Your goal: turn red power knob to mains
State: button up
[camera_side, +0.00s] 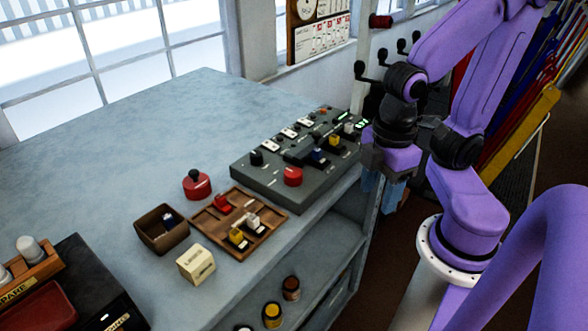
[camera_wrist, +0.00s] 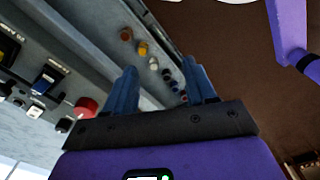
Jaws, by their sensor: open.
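The grey control panel (camera_side: 262,180) lies on the bench with several switches and levers on it. The red knob (camera_side: 292,176) sits near the panel's front edge; it also shows in the wrist view (camera_wrist: 86,107), left of my fingers. Its pointer and the labels are too small to read. My gripper (camera_side: 385,190) has blue fingers and hangs off the bench's right edge, right of the panel and apart from the knob. In the wrist view my gripper (camera_wrist: 163,75) is open, with nothing between the fingers.
A red round piece with a black top (camera_side: 197,185), a wooden tray (camera_side: 262,238) of loose switch parts, a dark box (camera_side: 150,240) and a cream block (camera_side: 196,264) stand left of the panel. Several jars (camera_side: 272,313) are on the shelf below. The back bench is clear.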

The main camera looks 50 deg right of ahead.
jog(key=w+a+r+m, duration=0.2)
jog(key=w+a+r, duration=0.1)
jog(key=w, duration=0.3)
notch_tip(320, 180, up, 4)
jog(key=m+g+h, duration=0.1)
jog(key=m+g, duration=0.1)
jog(key=m, duration=0.2)
send_over(293, 171)
jog(key=s+a, duration=0.4)
jog(key=w+d+r+m+g, duration=0.3)
jog(key=w+r+m, duration=0.15)
jog(key=w, duration=0.65)
jog(key=x, duration=1.7)
jog(key=shift+w+f, duration=0.15)
jog(key=c, duration=0.8)
